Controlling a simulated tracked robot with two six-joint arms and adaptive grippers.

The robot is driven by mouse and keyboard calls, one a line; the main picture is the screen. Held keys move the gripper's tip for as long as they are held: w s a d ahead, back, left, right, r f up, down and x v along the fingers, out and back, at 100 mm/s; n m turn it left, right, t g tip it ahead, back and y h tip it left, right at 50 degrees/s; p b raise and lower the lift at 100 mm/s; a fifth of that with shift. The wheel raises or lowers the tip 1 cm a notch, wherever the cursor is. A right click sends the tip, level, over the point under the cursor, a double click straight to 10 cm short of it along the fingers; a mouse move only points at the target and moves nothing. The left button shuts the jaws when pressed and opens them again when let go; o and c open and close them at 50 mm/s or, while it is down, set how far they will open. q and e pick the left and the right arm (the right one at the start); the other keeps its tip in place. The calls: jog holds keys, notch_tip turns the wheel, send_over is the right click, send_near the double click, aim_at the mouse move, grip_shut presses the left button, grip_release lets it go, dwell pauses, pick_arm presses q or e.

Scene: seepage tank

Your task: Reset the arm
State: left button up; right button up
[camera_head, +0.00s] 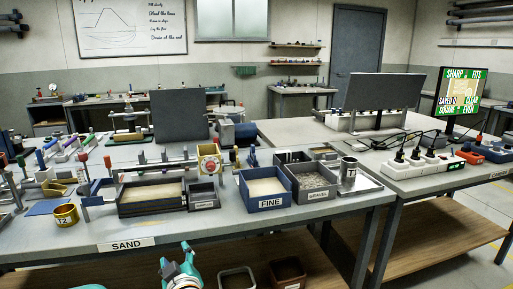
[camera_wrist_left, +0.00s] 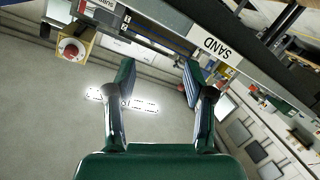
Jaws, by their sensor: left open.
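My left gripper (camera_head: 180,268) shows at the bottom of the head view, in front of the table's near edge and below the SAND label (camera_head: 126,244). In the left wrist view its two green fingers (camera_wrist_left: 158,84) stand apart with nothing between them. My right gripper does not show.
The table holds a sand tray (camera_head: 150,197), a FINE bin (camera_head: 264,188), a GRAVEL bin (camera_head: 315,181) and a brass cup (camera_head: 66,215). A wooden lower shelf (camera_head: 400,217) runs under the right table.

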pick_arm(q)
jog(key=s+a+f+m+g+h, duration=0.25)
jog(key=s+f, duration=0.25)
jog(key=f, duration=0.9)
jog(key=s+a+f+m+g+h, duration=0.1)
jog(key=s+f+m+g+h, duration=0.2)
jog(key=f, duration=1)
jog(key=s+d+f+g+h, duration=0.2)
jog(key=s+d+f+g, duration=0.1)
jog(key=s+f, duration=0.55)
jog(key=s+d+f+m+g+h, duration=0.1)
jog(key=s+d+g+h, duration=0.1)
jog(key=s+d, duration=0.35)
jog(key=s+d+f+m+g+h, duration=0.1)
jog(key=s+d+m+g, duration=0.15)
jog(key=s, duration=0.55)
notch_tip(320, 180, up, 14)
jog(key=g+p, duration=0.1)
jog(key=p, duration=1.2)
jog(key=shift+s+a+n, duration=0.2)
jog(key=shift+s+n, duration=0.1)
